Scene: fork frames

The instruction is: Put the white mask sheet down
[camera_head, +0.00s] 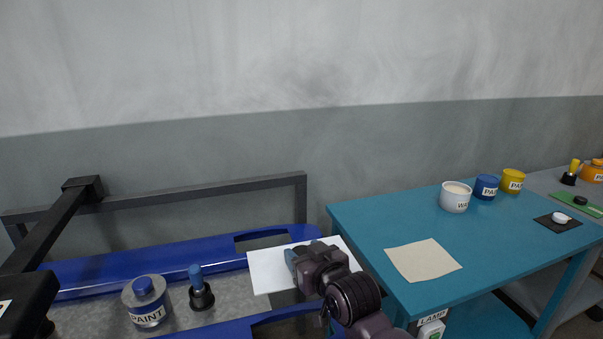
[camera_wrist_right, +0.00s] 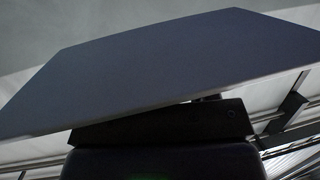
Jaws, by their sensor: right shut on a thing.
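The white mask sheet (camera_head: 268,272) is a flat pale sheet. My right gripper (camera_head: 297,256) is shut on it and covers its middle part. In the head view the sheet appears over the right end of the blue-edged grey tray or cart top, near the left edge of the teal table (camera_head: 375,232). How high it is above the surface I cannot tell. In the right wrist view the sheet (camera_wrist_right: 170,60) shows dark and tilted, stretching across most of the picture beyond my gripper. My left gripper is not in view.
A paint jar (camera_head: 147,301) and a blue-topped stamp-like tool (camera_head: 200,289) stand left of the sheet. A beige sheet (camera_head: 423,260) lies on the teal table. A white cup (camera_head: 455,197), a blue pot (camera_head: 486,187) and a yellow pot (camera_head: 513,181) stand behind it.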

